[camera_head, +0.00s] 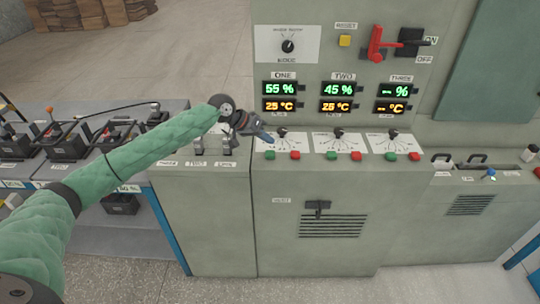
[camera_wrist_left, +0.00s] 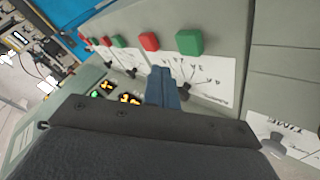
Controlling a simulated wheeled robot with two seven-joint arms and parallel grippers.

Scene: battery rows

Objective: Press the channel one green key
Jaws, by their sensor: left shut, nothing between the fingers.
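The channel one green key (camera_head: 270,155) sits on the console's sloped ledge, left of the channel one red key (camera_head: 295,155). In the left wrist view the green key (camera_wrist_left: 190,42) is the nearest and rightmost key, with the red key (camera_wrist_left: 149,42) beside it. My left gripper (camera_head: 267,137) is shut and empty, just above and behind the green key, near the channel one dial. Its closed blue fingers (camera_wrist_left: 163,88) also show in the left wrist view, apart from the key. My right gripper is out of view.
Channel two (camera_head: 339,134) and channel three (camera_head: 393,134) dials, with their green and red keys, lie to the right. Displays (camera_head: 281,88) read 55 % and 25 °C for channel one. A red lever (camera_head: 377,45) stands above. A battery bench (camera_head: 80,200) is at left.

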